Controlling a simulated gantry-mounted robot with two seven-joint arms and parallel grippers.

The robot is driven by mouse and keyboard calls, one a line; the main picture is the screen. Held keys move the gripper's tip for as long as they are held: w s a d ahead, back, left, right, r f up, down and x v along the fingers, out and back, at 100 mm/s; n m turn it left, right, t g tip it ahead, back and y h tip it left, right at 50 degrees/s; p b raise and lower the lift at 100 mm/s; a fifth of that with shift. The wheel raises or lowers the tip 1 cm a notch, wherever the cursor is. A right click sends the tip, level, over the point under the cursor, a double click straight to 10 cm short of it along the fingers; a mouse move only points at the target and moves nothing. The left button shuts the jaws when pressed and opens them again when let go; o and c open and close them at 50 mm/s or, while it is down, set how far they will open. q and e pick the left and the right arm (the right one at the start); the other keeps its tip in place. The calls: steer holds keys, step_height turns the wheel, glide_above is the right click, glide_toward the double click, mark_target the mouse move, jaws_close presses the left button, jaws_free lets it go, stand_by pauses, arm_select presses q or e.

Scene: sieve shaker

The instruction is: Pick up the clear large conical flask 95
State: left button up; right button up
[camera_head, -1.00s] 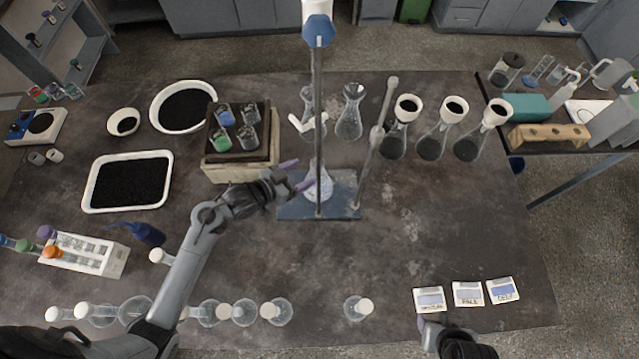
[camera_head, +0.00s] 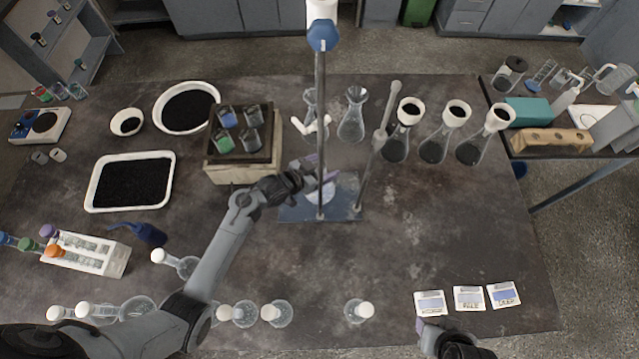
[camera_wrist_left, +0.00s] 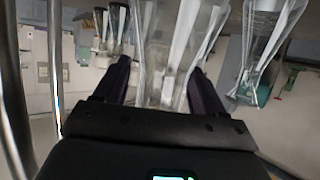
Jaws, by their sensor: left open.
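In the left wrist view, clear glass (camera_wrist_left: 162,60) shows between the two purple fingers (camera_wrist_left: 160,88), with a gap to each side. I cannot read any number on the flask. My right gripper (camera_head: 428,328) is low at the right, near the labelled cards; its jaws are too small to judge.
The stand's upright rod (camera_head: 320,120) rises close beside the left gripper, and a slanted grey rod (camera_head: 377,140) stands to its right. Two clear flasks (camera_head: 351,122) stand behind. Several funnel-topped flasks (camera_head: 433,148) are at the right. The table's right middle is clear.

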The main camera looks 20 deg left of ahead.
arm_select(q)
jaws_close()
stand_by(0.4)
steer(key=shift+r, duration=0.15)
